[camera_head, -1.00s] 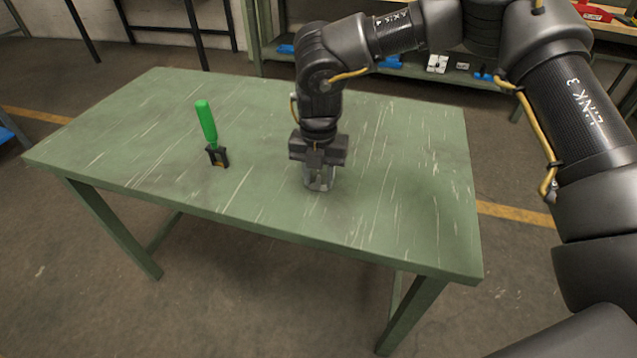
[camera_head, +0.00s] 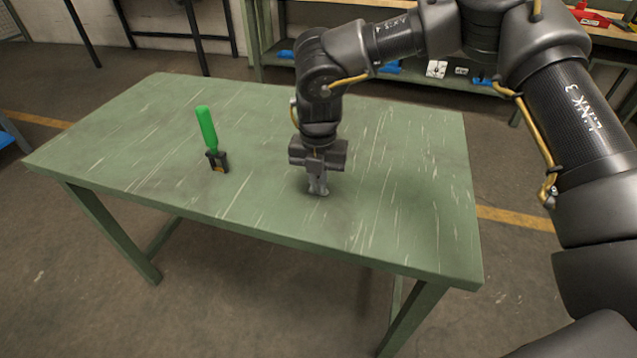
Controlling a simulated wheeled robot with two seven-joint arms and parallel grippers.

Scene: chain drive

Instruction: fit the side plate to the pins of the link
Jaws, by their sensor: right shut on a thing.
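My right gripper (camera_head: 318,187) points down at the middle of the green table (camera_head: 400,215), its fingertips close to the top. Its fingers are closed together on a small grey part, mostly hidden between them. I cannot tell whether this part is the side plate or the link, and no pins can be made out. My left gripper is not in view.
A green-handled thing with a dark forked end (camera_head: 217,161) is on the table, left of my right gripper. The table is otherwise clear. A shelf (camera_head: 400,75) with blue and white items stands behind it.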

